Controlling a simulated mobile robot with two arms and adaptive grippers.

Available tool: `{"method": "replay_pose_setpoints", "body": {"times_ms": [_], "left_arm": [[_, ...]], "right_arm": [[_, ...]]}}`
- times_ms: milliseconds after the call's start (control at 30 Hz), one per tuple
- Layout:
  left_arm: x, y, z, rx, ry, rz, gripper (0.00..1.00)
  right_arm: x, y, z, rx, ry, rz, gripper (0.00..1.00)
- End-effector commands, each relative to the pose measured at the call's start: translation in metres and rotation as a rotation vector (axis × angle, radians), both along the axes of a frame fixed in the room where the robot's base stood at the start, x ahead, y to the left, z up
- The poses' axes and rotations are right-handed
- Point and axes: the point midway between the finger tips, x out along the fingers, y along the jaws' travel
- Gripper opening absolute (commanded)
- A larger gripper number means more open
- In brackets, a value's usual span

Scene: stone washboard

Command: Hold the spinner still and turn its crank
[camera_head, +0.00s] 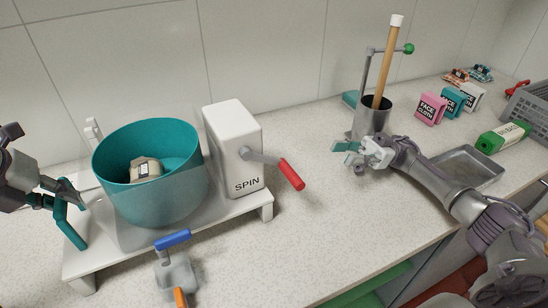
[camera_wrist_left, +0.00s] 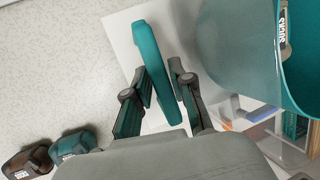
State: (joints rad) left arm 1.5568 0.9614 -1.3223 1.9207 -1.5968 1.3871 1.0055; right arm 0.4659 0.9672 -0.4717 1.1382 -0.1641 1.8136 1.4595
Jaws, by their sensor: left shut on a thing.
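The spinner is a teal tub (camera_head: 150,205) on a white stand (camera_head: 225,217), beside a white box marked SPIN (camera_head: 236,150). A bundle (camera_head: 145,170) with a label lies inside the tub. The crank (camera_head: 262,157) is a grey arm on the box's right side, ending in a red grip (camera_head: 291,174). My left gripper (camera_head: 72,200) is shut on the teal handle (camera_head: 72,232) at the stand's left side; the handle sits between its fingers in the left wrist view (camera_wrist_left: 153,65). My right gripper (camera_head: 350,153) is open and empty, right of the crank and apart from it.
A metal holder (camera_head: 370,117) with a wooden stick stands behind my right gripper. Small face-cloth boxes (camera_head: 431,109), a green carton (camera_head: 503,136) and a metal tray (camera_head: 467,167) are at the right. A blue-handled item (camera_head: 173,240) is in front of the stand.

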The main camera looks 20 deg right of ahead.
Motion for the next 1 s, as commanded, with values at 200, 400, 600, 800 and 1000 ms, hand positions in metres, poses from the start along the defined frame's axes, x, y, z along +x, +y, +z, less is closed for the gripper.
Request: {"method": "replay_pose_setpoints", "body": {"times_ms": [200,400,600,800,1000], "left_arm": [[0.000,-0.001,-0.001,0.001,0.001,-0.003,0.00],[0.000,-0.001,-0.001,0.000,0.001,-0.005,0.00],[0.000,0.000,-0.001,0.001,0.001,-0.003,0.00],[0.000,0.000,-0.002,0.002,0.001,-0.003,0.00],[-0.001,0.000,-0.002,0.003,0.002,-0.003,0.00]], "right_arm": [[0.015,-0.003,0.036,-0.231,-0.296,-0.028,0.00],[0.005,0.039,0.082,-0.458,-0.728,0.167,0.00],[-0.010,0.066,0.122,-0.708,-1.157,0.382,0.00],[-0.017,0.072,0.154,-0.933,-1.474,0.534,0.00],[-0.019,0.072,0.169,-1.052,-1.612,0.601,0.00]]}}
